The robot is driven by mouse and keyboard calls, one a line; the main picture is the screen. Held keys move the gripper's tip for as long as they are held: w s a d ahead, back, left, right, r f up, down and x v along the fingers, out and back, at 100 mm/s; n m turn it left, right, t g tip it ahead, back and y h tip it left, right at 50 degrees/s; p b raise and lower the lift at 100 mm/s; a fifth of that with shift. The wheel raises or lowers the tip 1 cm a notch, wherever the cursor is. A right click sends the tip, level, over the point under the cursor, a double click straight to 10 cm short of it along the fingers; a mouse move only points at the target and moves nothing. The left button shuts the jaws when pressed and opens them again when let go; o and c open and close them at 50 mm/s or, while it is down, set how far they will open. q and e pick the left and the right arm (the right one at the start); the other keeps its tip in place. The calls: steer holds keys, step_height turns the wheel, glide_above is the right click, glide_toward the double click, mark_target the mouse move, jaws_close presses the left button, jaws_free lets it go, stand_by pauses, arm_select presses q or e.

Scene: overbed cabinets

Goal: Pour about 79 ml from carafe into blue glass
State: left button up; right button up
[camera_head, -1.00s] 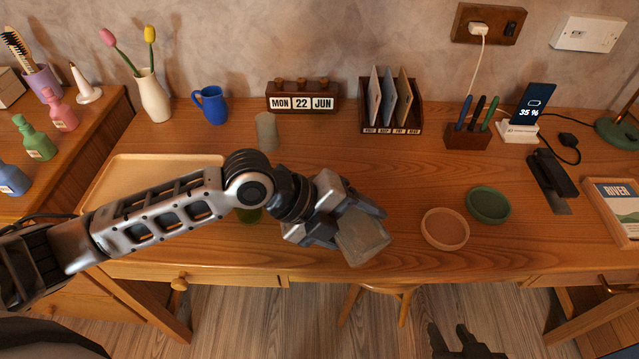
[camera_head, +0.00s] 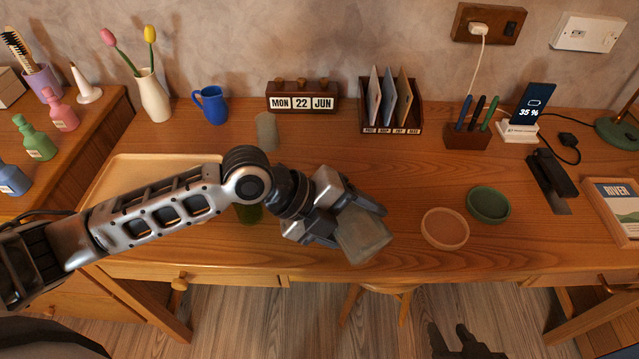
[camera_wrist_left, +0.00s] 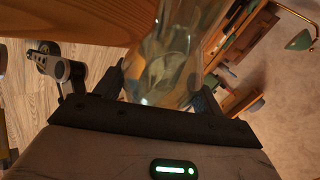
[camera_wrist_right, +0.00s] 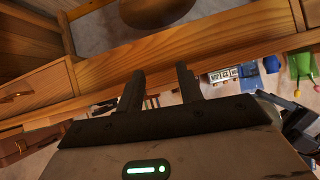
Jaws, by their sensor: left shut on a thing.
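The clear glass carafe (camera_head: 366,241) is tilted over the front part of the desk. My left gripper (camera_head: 358,226) is shut on it; the left wrist view shows the carafe (camera_wrist_left: 172,55) between the fingers. I cannot make out the liquid level or any stream. No blue glass can be clearly picked out; my left arm covers part of the desk. A green glass (camera_head: 249,214) shows partly below that arm. A blue mug with a handle (camera_head: 211,105) stands at the back left. My right gripper (camera_head: 447,335) is open and empty, low in front of the desk.
A grey cup (camera_head: 267,132) stands behind my left arm. A wooden tray (camera_head: 128,167) lies at the left. A tan round dish (camera_head: 445,228) and a green one (camera_head: 488,204) lie right of the carafe. A letter rack (camera_head: 391,110) stands at the back.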

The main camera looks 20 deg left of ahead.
arm_select(q)
steer(key=shift+r, duration=0.1)
steer(key=shift+s+d+f+m+t+y+b, duration=0.2)
steer(key=shift+f+t+y+b, duration=0.1)
steer(key=shift+f, duration=0.3)
steer(key=shift+s+d+f+m+t+y+b, duration=0.1)
steer(key=shift+d+f+m+t+y+b, duration=0.15)
steer(key=shift+f, duration=0.35)
steer(key=shift+a+m+y, duration=0.1)
steer(key=shift+m+y, duration=0.15)
steer(key=shift+y, duration=0.2)
steer(key=shift+w+a+t+y+p, duration=0.1)
steer(key=shift+t+y+p, duration=0.2)
steer(key=shift+t+p, duration=0.2)
arm_select(e)
steer(key=shift+f, duration=0.15)
steer(key=shift+r, duration=0.2)
arm_select(q)
steer(key=shift+w+f+m, duration=0.1)
steer(key=shift+f+m, duration=0.05)
steer(key=shift+m, duration=0.15)
